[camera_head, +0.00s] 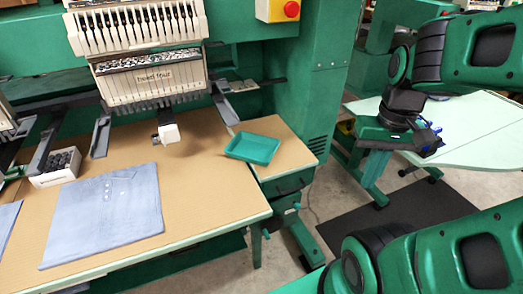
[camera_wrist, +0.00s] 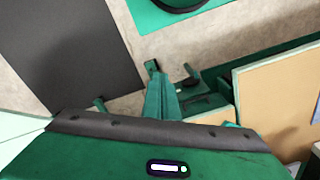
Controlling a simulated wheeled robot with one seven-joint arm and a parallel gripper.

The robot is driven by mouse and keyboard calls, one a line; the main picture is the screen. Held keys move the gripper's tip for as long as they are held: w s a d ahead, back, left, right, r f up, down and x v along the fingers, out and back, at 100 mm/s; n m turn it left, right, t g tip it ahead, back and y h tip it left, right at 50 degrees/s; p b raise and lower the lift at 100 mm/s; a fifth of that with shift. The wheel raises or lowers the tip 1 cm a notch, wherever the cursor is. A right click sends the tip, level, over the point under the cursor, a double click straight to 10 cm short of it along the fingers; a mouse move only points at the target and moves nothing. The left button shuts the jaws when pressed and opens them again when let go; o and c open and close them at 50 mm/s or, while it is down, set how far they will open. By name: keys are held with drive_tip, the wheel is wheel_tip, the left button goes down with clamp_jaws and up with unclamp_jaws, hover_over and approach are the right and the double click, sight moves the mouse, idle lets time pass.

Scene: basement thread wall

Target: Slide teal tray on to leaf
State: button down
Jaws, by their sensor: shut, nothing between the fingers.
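The teal tray (camera_head: 253,148), shallow and rectangular, lies upright near the right end of the tan work surface in the head view. It appears to straddle the seam between the main table (camera_head: 203,185) and the narrow tan side panel (camera_head: 293,152), which looks like the leaf. Most of it seems to be over the panel. My gripper (camera_head: 372,178) is shut and empty, pointing down well to the right of the tray, apart from it. In the wrist view, a tan board (camera_wrist: 280,88) shows at the right. The tray is not visible there.
A sewing head (camera_head: 150,70) stands behind the table. Folded blue cloth (camera_head: 105,215) and a white box (camera_head: 55,168) lie left. A pale table (camera_head: 475,130) stands at right, with a dark floor mat (camera_head: 405,215) below. Floor between bench and mat is clear.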

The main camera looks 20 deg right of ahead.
drive_tip(key=w+a+f+n+y, duration=0.1)
drive_tip(key=w+f+n+y, duration=0.2)
drive_tip(key=w+n, duration=0.3)
drive_tip(key=w+a+f+n+t+y, duration=0.1)
drive_tip(key=w+f+n+y, duration=0.2)
drive_tip(key=w+n, duration=0.3)
drive_tip(key=w+a+f+n+t+y, duration=0.1)
drive_tip(key=w+f+n+y, duration=0.1)
drive_tip(key=w+n, duration=0.4)
drive_tip(key=shift+w+f+y, duration=0.2)
drive_tip(key=shift+w+f, duration=0.05)
drive_tip(key=shift+w, duration=0.95)
drive_tip(key=shift+w+f+y, duration=0.2)
drive_tip(key=shift+w, duration=1)
drive_tip(key=shift+w+d+n+t+y, duration=0.1)
drive_tip(key=shift+w+n+t+y, duration=0.6)
drive_tip(key=shift+n, duration=0.4)
drive_tip(key=shift+w+a+r, duration=0.1)
drive_tip(key=shift+w+a, duration=0.2)
drive_tip(key=shift+a, duration=0.15)
hover_over(263, 153)
drive_tip(key=s+a, duration=0.2)
drive_tip(key=s, duration=0.3)
drive_tip(key=shift+w+a, duration=0.1)
drive_tip(key=shift+f, duration=0.85)
